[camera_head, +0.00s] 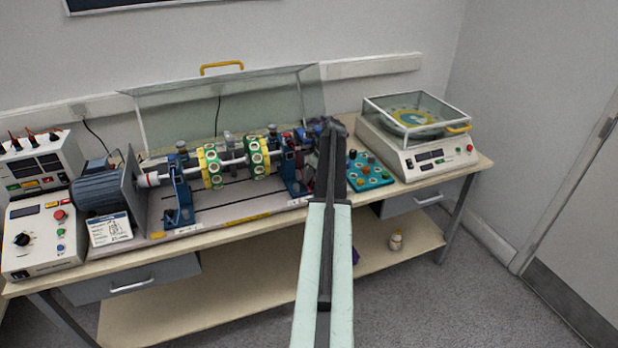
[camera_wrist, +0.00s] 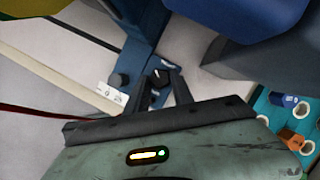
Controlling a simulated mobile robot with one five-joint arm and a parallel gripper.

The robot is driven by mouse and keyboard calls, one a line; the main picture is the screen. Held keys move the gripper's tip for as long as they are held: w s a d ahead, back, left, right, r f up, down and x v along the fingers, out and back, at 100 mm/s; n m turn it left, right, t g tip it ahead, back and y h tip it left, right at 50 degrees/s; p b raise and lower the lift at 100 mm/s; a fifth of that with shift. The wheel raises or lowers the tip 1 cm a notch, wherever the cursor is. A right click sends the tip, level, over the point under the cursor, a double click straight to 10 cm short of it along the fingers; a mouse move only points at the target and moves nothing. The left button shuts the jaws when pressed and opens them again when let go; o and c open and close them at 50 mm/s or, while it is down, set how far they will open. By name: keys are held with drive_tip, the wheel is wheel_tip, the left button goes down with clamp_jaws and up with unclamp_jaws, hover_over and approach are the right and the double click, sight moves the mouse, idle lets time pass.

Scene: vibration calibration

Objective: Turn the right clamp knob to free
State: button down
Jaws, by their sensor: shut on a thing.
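My gripper (camera_wrist: 160,86) is at the blue right bearing stand (camera_wrist: 142,50) in the wrist view. Its dark fingers are closed around a small black clamp knob (camera_wrist: 157,76), which shows a light mark on top. The fingers hide part of the knob, and I cannot read its setting. In the head view my gripper (camera_head: 330,128) is at the right end of the rotor rig, beside the right bearing stand (camera_head: 292,172). The knob is hidden there behind my arm.
A black bolt-like part (camera_wrist: 122,80) and a white label (camera_wrist: 110,93) are left of the fingers. A teal tray (camera_head: 368,172) of small parts is close on the right. A balance with a clear lid (camera_head: 415,135) stands farther right. The rig's clear cover (camera_head: 180,110) is raised behind.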

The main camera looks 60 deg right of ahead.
drive_tip(key=shift+w+d+n+y, duration=0.15)
drive_tip(key=shift+n+y, duration=0.45)
drive_tip(key=shift+n, duration=0.9)
drive_tip(key=c, duration=1.1)
unclamp_jaws()
drive_tip(key=p+v, duration=0.7)
drive_tip(key=v, duration=0.1)
drive_tip(key=shift+w+f, duration=0.1)
